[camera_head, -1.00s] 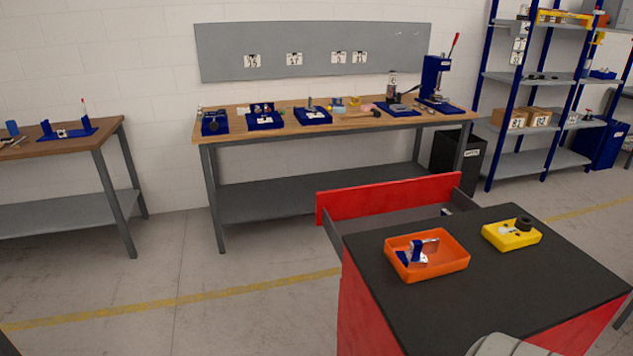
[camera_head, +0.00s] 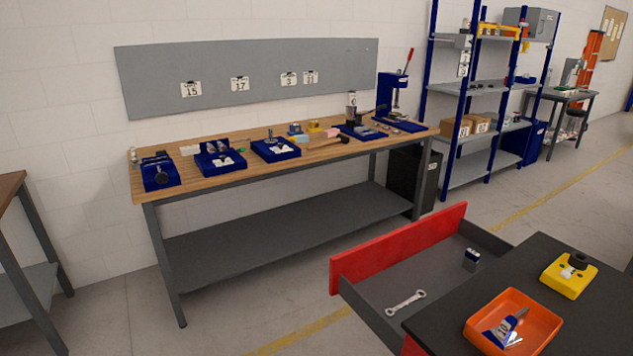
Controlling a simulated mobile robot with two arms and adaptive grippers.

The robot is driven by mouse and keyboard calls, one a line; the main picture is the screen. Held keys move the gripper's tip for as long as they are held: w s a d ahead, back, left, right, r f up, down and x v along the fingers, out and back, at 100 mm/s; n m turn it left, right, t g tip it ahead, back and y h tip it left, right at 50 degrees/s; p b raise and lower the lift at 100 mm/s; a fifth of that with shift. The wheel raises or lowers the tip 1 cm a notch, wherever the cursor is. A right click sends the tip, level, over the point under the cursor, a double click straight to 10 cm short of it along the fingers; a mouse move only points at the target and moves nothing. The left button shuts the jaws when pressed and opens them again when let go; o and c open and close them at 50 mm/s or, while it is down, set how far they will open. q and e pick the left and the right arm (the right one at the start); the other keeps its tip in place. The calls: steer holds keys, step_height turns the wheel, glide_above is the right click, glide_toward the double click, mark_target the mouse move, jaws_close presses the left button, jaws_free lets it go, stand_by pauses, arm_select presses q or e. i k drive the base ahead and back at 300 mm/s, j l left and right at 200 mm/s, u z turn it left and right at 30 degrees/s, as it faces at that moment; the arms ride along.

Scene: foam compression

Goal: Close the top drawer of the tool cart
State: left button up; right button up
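The red and black tool cart (camera_head: 450,320) stands at the lower right, only partly in view. Its top drawer is pulled open toward the workbench, with a red front panel (camera_head: 400,248) and a dark grey tray (camera_head: 415,270). Neither of my grippers is in view.
A wooden-topped workbench (camera_head: 270,190) with blue trays and a press stands along the wall behind the drawer. Another table (camera_head: 12,185) is at the left edge. Shelving (camera_head: 475,88) stands at the back right. The floor (camera_head: 235,310) between workbench and drawer is clear.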

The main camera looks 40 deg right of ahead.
mark_target(427, 255)
steer(key=i+z, duration=0.2)
steer(key=i, duration=0.35)
steer(key=i+j+z, duration=0.15)
steer(key=i, duration=0.35)
steer(key=i+j+z, duration=0.2)
steer(key=i, duration=0.35)
steer(key=i+z, duration=0.25)
steer(key=z, duration=0.25)
steer(key=i+z, duration=0.25)
steer(key=z, duration=0.25)
steer(key=i+j+z, duration=0.15)
steer(key=z, duration=0.3)
steer(key=i+j+z, duration=0.25)
steer(key=z, duration=0.25)
steer(key=i+j+z, duration=0.2)
steer(key=z, duration=0.2)
steer(key=i+j+z, duration=0.2)
steer(key=z, duration=0.15)
steer(key=i+j+z, duration=0.15)
steer(key=j+z, duration=0.25)
steer(key=k+l+z, duration=0.1)
